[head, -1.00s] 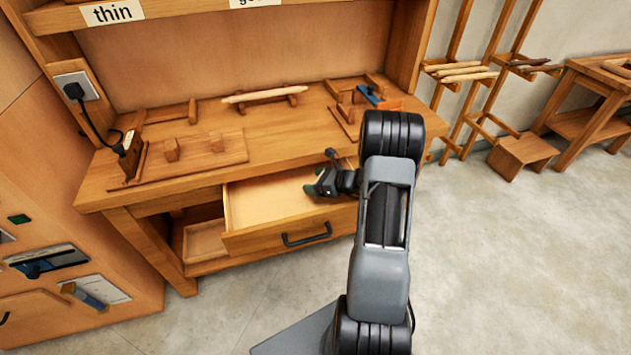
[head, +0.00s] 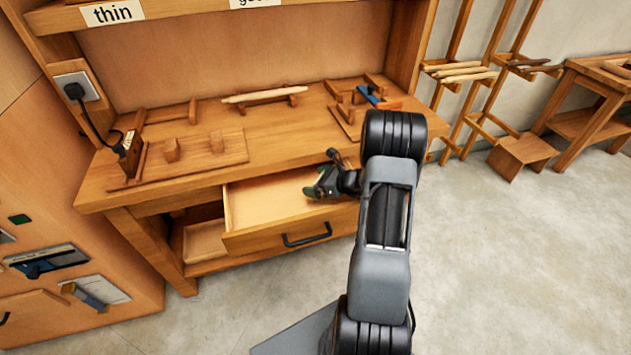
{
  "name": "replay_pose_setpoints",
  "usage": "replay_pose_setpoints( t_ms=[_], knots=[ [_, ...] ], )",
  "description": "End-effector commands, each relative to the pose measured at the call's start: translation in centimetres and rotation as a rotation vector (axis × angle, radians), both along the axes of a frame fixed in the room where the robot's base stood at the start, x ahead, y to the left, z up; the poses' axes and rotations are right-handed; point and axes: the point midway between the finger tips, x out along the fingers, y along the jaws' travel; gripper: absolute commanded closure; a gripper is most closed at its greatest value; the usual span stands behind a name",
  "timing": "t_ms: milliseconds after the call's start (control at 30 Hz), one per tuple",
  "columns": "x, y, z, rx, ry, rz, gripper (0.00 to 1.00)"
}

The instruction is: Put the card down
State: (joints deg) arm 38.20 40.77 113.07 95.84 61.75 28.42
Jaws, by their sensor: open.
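My gripper (head: 315,191) is over the right part of the open drawer (head: 250,205), under the front of the bench top. It is small and dark in the head view, with greenish tips. Its jaws are open. I cannot make out a card in or beside the jaws. My arm hides the right end of the drawer.
The wooden bench (head: 270,125) carries a peeled stick (head: 265,95) on a rest, a board with pegs (head: 185,158) and a blue tool (head: 368,95). A black handle (head: 307,234) is on the drawer front.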

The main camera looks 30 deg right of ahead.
Motion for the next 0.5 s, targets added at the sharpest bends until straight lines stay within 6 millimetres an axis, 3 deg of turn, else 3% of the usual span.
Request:
replay_pose_setpoints(
  t_ms=[300, 500],
  knots=[
    [-3.8, -2.6, 1.9, 0.000, 0.001, -0.004, 0.00],
    [-5.1, -3.4, 2.5, 0.000, 0.000, -0.001, 0.00]
  ],
)
